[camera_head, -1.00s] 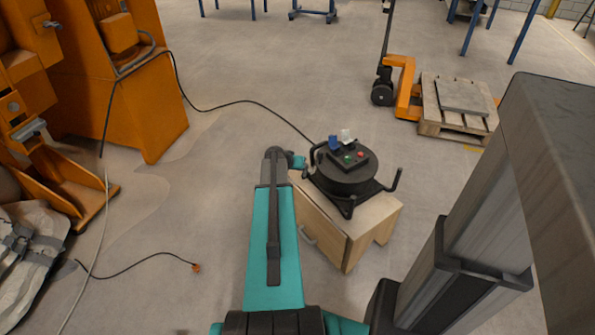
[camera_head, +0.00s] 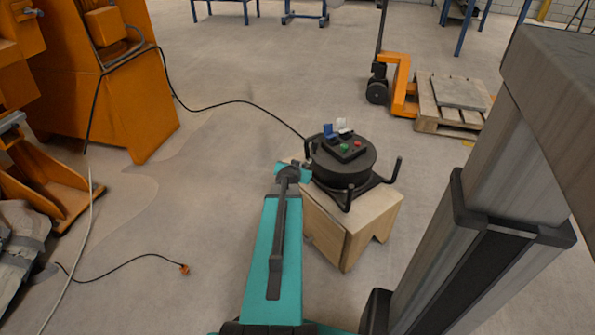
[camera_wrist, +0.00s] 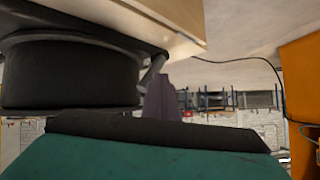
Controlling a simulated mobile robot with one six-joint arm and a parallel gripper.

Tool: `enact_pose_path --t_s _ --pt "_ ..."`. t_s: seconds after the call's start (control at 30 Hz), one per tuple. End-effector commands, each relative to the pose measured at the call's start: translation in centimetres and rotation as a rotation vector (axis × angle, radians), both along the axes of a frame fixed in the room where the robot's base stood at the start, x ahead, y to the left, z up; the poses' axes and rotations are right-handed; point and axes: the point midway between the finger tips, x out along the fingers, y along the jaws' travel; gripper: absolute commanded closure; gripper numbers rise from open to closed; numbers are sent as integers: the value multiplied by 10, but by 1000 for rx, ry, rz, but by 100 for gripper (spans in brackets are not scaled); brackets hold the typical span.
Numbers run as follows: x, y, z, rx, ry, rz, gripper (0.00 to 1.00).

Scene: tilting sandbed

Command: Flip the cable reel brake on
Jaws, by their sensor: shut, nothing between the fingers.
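The cable reel (camera_head: 342,168) is a black drum in a dark frame with upturned legs, standing on a small wooden cabinet (camera_head: 365,220). Its top carries blue and white covers and green and red buttons. I cannot pick out the brake or its setting. In the wrist view, the reel's black side (camera_wrist: 70,75) fills the upper left, with the picture upside down. My gripper (camera_wrist: 160,98) is shut and empty, its dark fingers close beside the reel's frame. Contact is unclear. In the head view, my teal arm reaches the reel's left side, and the fingers are hard to make out.
A black cable (camera_head: 235,102) runs from the reel toward an orange machine (camera_head: 145,105) at left. An orange pallet truck (camera_head: 402,85) and a wooden pallet (camera_head: 450,105) stand at back right. Another cable (camera_head: 125,262) lies on the floor at left.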

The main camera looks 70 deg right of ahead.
Motion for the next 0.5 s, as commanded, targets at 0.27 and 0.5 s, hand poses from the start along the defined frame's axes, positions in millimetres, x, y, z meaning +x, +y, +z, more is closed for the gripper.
enact_pose_path --t_s 0.27,0.5 --pt "-5 4 -5 -2 -1 0 100" --pt "-6 3 -4 -2 0 -2 100"
